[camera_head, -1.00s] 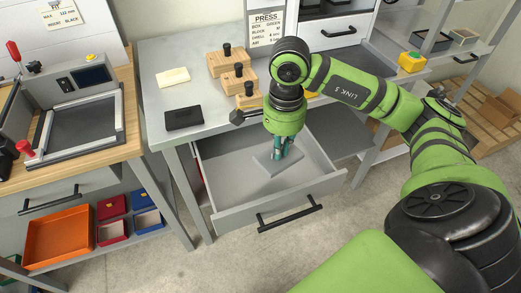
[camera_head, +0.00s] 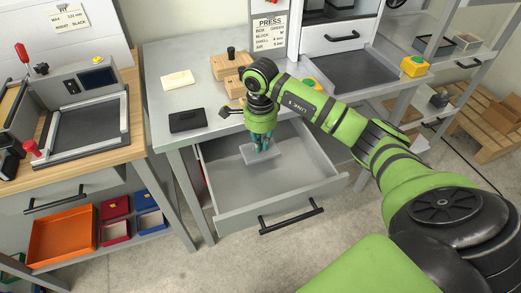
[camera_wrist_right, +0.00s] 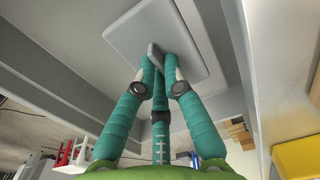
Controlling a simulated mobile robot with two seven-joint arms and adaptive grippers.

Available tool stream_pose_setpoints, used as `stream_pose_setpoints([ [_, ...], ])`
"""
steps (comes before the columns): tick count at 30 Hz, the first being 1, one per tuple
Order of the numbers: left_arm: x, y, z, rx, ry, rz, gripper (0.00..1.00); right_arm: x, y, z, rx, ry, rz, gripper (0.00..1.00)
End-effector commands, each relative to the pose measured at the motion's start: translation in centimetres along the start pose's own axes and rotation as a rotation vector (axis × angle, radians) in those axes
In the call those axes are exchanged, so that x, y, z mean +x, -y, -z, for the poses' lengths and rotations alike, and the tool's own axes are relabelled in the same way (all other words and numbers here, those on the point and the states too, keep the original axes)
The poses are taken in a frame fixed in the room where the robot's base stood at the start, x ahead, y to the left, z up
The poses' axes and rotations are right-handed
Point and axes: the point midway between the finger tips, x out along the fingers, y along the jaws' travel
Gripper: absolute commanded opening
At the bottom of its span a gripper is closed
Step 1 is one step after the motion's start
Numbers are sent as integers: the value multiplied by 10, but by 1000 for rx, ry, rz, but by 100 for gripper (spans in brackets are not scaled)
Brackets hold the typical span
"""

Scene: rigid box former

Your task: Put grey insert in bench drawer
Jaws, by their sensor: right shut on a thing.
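The grey insert (camera_head: 272,151) is a flat light grey plate with a raised rib on it. It is inside the open bench drawer (camera_head: 285,208), toward the drawer's back under the bench edge. My right gripper (camera_head: 262,147) points down over it with teal fingers shut on the rib. The right wrist view also shows the insert (camera_wrist_right: 190,25), with the fingertips (camera_wrist_right: 157,62) around its rib. I cannot tell whether the plate touches the drawer floor. My left gripper is not in view.
A side bench (camera_head: 110,165) with a framed machine stands at left, with an orange bin (camera_head: 62,238) below. The drawer's front part is empty.

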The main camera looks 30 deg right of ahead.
Motion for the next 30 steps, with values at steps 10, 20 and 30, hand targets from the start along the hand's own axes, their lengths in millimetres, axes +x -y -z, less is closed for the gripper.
stream_pose_setpoints([
  [10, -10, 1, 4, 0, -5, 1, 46, 39, -1, 0, 0, 1, -3, 0],
  [20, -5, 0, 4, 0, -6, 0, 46, 44, 0, 0, -1, 0, 0, 0],
  [30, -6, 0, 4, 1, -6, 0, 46, 43, 0, 0, 0, 0, 0, 34],
])
